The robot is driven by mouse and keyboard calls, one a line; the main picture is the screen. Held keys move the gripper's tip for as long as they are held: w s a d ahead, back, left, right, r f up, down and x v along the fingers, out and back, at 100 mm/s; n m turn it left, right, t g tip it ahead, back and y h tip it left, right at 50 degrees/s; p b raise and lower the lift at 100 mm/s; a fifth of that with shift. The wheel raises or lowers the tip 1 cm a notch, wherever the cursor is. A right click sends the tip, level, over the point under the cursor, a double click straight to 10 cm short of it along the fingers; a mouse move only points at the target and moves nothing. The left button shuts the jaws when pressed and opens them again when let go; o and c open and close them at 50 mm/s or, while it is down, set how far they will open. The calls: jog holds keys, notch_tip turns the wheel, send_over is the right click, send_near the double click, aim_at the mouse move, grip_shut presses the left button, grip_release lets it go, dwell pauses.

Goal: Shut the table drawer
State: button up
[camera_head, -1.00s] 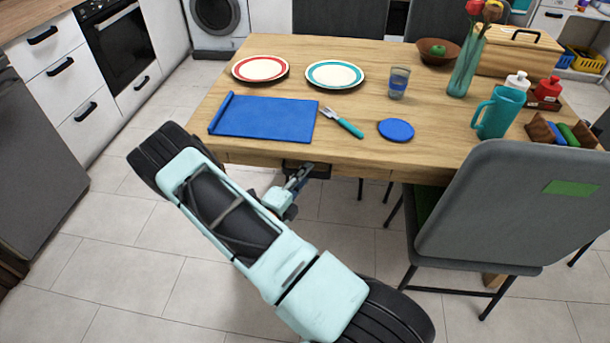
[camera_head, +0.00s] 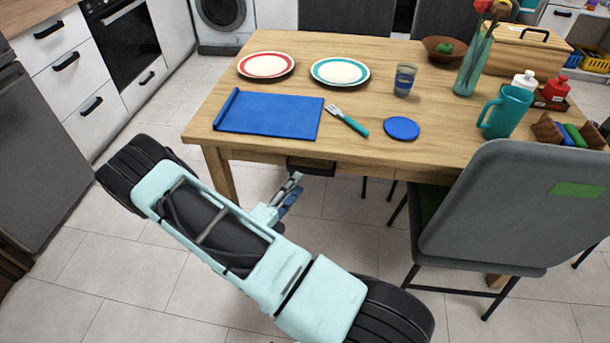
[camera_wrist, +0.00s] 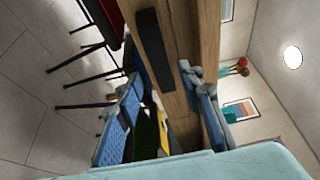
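The wooden table drawer (camera_wrist: 181,45) is in the table's front, under the top. Its dark bar handle (camera_head: 312,166) shows below the table edge in the head view and runs along the drawer front in the wrist view (camera_wrist: 151,48). The drawer front looks close to the table edge; I cannot tell whether a small gap remains. My gripper (camera_head: 292,188) is just in front of and below the handle, apart from it. In the wrist view its two blue-padded fingers (camera_wrist: 160,85) are spread with nothing held between them.
A grey chair (camera_head: 520,205) stands close on the right. Floor is free left of the table.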

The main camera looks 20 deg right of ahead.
jog(key=v, duration=0.4)
dwell(0.4)
